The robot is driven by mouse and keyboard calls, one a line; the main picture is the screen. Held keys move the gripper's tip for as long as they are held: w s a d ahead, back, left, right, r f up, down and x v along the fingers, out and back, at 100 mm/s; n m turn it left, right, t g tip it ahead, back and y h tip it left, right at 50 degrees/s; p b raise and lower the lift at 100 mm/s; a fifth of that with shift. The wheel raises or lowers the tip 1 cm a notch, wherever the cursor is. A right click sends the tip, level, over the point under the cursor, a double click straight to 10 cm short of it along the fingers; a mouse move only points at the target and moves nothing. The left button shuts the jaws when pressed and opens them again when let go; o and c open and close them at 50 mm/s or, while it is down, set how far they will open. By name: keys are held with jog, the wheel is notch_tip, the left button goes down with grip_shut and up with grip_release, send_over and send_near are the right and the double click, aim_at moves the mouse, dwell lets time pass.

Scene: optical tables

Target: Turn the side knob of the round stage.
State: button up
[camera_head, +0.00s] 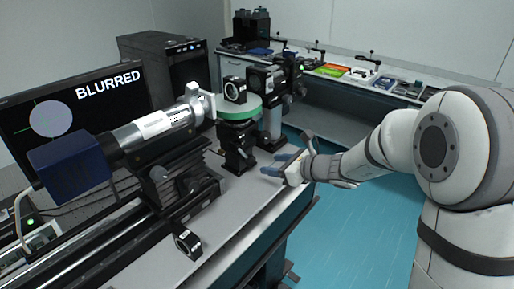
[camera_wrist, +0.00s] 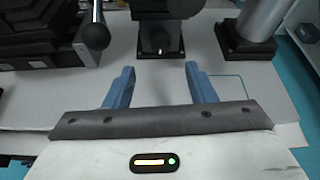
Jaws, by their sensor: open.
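The round stage (camera_head: 236,111) has a green rim and sits on a black post mount (camera_head: 238,146) in the middle of the head view. Its side knob cannot be made out clearly. My gripper (camera_head: 271,166) is to the right of the mount, low over the table edge, with blue fingers. In the wrist view the fingers (camera_wrist: 160,72) are apart with nothing between them. A black mount base (camera_wrist: 160,42) lies just beyond the gap, not touched. A black ball-ended knob (camera_wrist: 95,37) stands left of the fingers; I cannot tell which part it belongs to.
A long tube with a blue end (camera_head: 68,166) lies on a rail to the left. A monitor (camera_head: 85,110) reads "BLURRED" beside a pale disc. Another black post assembly (camera_head: 273,100) stands close behind the stage. A small black block (camera_head: 187,242) sits near the front table edge.

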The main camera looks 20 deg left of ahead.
jog(key=x, duration=0.7)
jog(key=shift+w+a+f, duration=0.1)
jog(key=shift+w+a, duration=0.2)
jog(key=c, duration=1)
jog(key=shift+o, duration=0.2)
jog(key=shift+f+b, duration=0.1)
jog(key=shift+b, duration=0.4)
